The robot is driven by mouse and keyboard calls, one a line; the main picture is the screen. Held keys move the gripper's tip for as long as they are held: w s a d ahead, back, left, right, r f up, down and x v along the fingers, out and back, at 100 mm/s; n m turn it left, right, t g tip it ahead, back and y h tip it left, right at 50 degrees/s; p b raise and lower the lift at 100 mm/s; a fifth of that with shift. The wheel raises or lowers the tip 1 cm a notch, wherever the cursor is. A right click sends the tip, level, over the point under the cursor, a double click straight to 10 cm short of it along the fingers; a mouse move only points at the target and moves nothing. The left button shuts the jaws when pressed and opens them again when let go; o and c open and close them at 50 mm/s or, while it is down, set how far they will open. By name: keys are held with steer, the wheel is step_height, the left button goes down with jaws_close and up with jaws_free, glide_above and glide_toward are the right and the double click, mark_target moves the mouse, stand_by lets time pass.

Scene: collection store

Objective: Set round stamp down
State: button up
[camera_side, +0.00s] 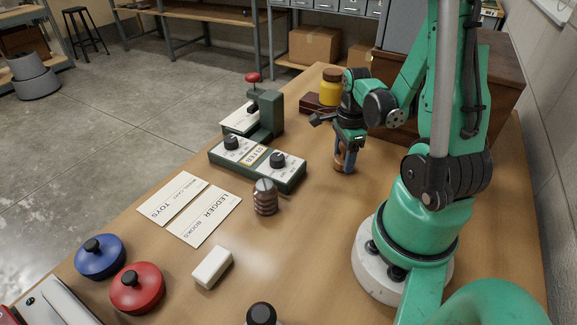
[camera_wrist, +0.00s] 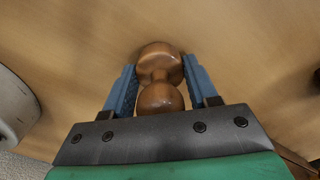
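The round stamp (camera_wrist: 160,63) is brown turned wood with a rounded knob, a narrow waist and a wider rounded end. My gripper (camera_wrist: 160,82) has its two blue fingers on either side of it in the wrist view, with the fingertips against the wider end. In the side view my gripper (camera_side: 348,138) points down and the stamp (camera_side: 344,163) hangs upright below it, at or very near the table. Whether its underside touches the wood cannot be told.
A green box with dials (camera_side: 257,165) stands left of my gripper. A ribbed weight (camera_side: 265,199), two paper cards (camera_side: 205,216), a white block (camera_side: 212,268) and blue and red lidded pots (camera_side: 137,290) lie nearer. A yellow jar (camera_side: 330,93) stands behind. Table between is clear.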

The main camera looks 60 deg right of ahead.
steer(key=o, duration=0.4)
steer(key=shift+o, duration=0.2)
steer(key=shift+r, duration=0.1)
step_height(320, 180, up, 12)
steer(key=shift+f, duration=0.1)
steer(key=shift+w+a+n, duration=0.25)
steer(key=shift+a+n, duration=0.05)
steer(key=shift+n, duration=0.2)
steer(key=w+a+n+t, duration=0.3)
steer(key=a+n, duration=0.5)
steer(key=n, duration=0.5)
steer(key=w+a+r+n+t, duration=0.1)
steer(key=w+a+n+t, duration=0.3)
steer(key=n, duration=0.9)
steer(key=w+a, duration=0.2)
steer(key=a, duration=0.2)
steer(key=shift+a, duration=0.25)
steer(key=shift+w, duration=0.1)
